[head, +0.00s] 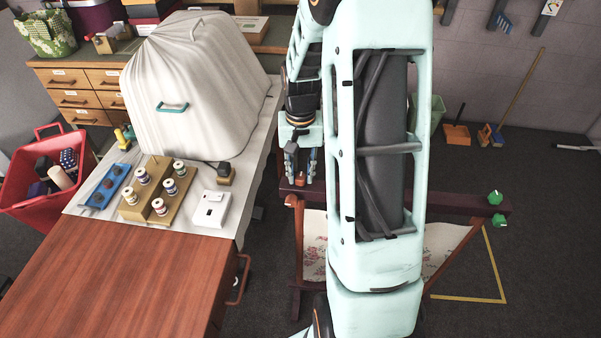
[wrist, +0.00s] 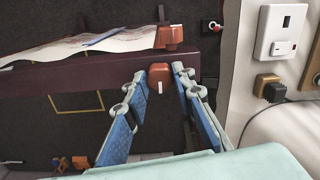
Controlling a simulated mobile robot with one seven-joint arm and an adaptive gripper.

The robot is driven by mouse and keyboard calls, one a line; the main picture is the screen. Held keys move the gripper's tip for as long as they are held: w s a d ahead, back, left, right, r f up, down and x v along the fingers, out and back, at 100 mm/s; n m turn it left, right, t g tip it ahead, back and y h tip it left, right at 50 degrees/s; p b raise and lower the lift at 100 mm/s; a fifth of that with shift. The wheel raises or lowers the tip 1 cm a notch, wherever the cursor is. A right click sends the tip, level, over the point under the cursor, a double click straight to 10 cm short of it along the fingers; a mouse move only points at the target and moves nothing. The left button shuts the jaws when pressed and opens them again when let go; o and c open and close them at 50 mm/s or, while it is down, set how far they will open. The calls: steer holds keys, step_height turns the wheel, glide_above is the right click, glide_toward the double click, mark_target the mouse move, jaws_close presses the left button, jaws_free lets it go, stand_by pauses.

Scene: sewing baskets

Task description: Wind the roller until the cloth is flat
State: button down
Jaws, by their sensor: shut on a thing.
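The cloth frame has a dark reddish wooden beam (head: 455,202), which also crosses the wrist view (wrist: 75,74). A pale cloth with red flowers (head: 315,245) hangs from it and shows on both sides of my arm, which hides its middle. In the wrist view the cloth (wrist: 95,43) has an uneven, wavy edge. An orange-brown knob (wrist: 160,76) at the beam's end sits between my blue finger pads. My gripper (head: 300,176) is shut on this knob; it also shows in the wrist view (wrist: 159,72). My arm hides much of the roller.
Green knobs (head: 495,197) are at the beam's right end. To the left stand a wooden table (head: 130,280), a covered machine (head: 190,85), a thread-spool stand (head: 183,205) and a white socket box (head: 210,210). A red basket (head: 30,180) is at far left. Floor at right is mostly clear.

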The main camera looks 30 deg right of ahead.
steer(key=shift+m+b, duration=0.35)
steer(key=shift+m, duration=1.35)
steer(key=c, duration=1.6)
jaws_free()
step_height(320, 180, up, 12)
steer(key=shift+r, duration=0.1)
